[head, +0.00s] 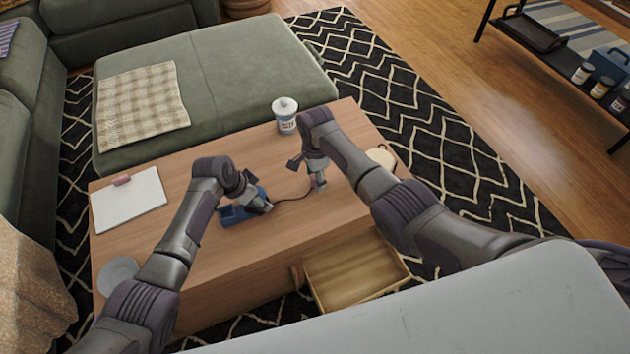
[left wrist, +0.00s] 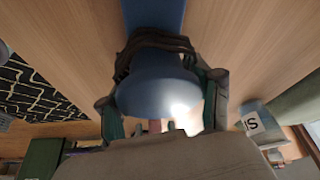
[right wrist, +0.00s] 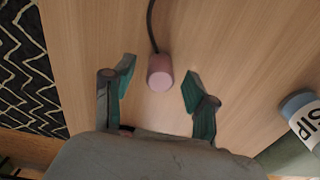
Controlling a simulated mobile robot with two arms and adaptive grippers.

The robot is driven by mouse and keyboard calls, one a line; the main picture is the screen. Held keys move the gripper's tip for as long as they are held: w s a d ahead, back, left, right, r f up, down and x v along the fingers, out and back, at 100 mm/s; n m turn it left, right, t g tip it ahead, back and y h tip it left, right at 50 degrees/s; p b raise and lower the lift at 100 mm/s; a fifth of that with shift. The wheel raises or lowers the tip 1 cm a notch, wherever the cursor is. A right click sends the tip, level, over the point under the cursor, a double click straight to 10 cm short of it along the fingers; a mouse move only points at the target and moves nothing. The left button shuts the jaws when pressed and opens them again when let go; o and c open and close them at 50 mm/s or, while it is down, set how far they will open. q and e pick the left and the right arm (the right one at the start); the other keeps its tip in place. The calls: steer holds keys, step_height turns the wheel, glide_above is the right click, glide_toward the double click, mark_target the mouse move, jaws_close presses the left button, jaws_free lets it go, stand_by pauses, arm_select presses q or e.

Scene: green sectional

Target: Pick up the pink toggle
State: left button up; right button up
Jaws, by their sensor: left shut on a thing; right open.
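The pink toggle (right wrist: 160,72) is a small pink cylinder on the end of a dark cord. In the right wrist view it lies between and just ahead of the fingertips of my open right gripper (head: 311,172), touching neither finger. In the head view the toggle (head: 320,182) shows under that gripper, over the wooden table (head: 140,240). My left gripper (head: 248,200) is shut on a blue object (head: 232,214) from which the cord (head: 290,198) runs to the toggle. In the left wrist view the blue object (left wrist: 155,90) has dark cord wound around it.
A white labelled jar (head: 285,114) stands at the table's back edge. A white sheet (head: 130,200) with a small pink item and a pale plate (head: 118,274) lie at left. A round cream item (head: 381,157) is at right. An open drawer (head: 355,272) juts out in front.

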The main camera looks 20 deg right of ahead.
steer(key=shift+f, duration=0.4)
jaws_close()
step_height(320, 180, up, 10)
steer(key=shift+r, duration=0.1)
stand_by(0.5)
stand_by(0.3)
